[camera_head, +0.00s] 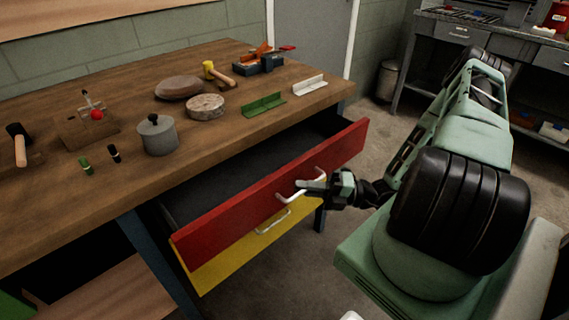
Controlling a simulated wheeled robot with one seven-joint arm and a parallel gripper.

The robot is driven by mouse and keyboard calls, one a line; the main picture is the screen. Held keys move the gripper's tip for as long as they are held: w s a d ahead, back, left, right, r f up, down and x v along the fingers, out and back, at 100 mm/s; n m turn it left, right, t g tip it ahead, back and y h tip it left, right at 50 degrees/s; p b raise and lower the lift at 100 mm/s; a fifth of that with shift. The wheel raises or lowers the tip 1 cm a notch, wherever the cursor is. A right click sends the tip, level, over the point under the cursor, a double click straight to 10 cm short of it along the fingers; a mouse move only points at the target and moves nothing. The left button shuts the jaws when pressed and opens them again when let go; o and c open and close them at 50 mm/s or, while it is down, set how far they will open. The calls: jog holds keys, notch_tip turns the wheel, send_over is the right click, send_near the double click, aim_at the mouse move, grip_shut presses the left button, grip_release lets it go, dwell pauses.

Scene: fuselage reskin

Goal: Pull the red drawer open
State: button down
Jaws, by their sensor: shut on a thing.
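The red drawer (240,220) is pulled out from the wooden workbench (220,105), and its dark interior (250,172) shows behind the red front. My gripper (308,187) is at the drawer's metal handle (288,195), near the middle of the red front, and is shut on it. My gripper's fingers hide part of the handle. My arm reaches in from the right.
A yellow drawer (222,263) with its own handle (272,222) is just below the red one. A grey bin (388,80) and second workbench (480,50) are at the back right.

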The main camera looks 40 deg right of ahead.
jog(key=s+p, duration=0.1)
jog(key=s, duration=1.5)
jog(key=shift+d, duration=0.3)
jog(key=shift+s, duration=0.1)
jog(key=c, duration=1.5)
grip_release()
jog(key=b+v, duration=0.1)
jog(key=v, duration=1.6)
jog(key=shift+d+b, duration=0.25)
jog(key=shift+b, duration=0.15)
jog(key=shift+s, duration=0.1)
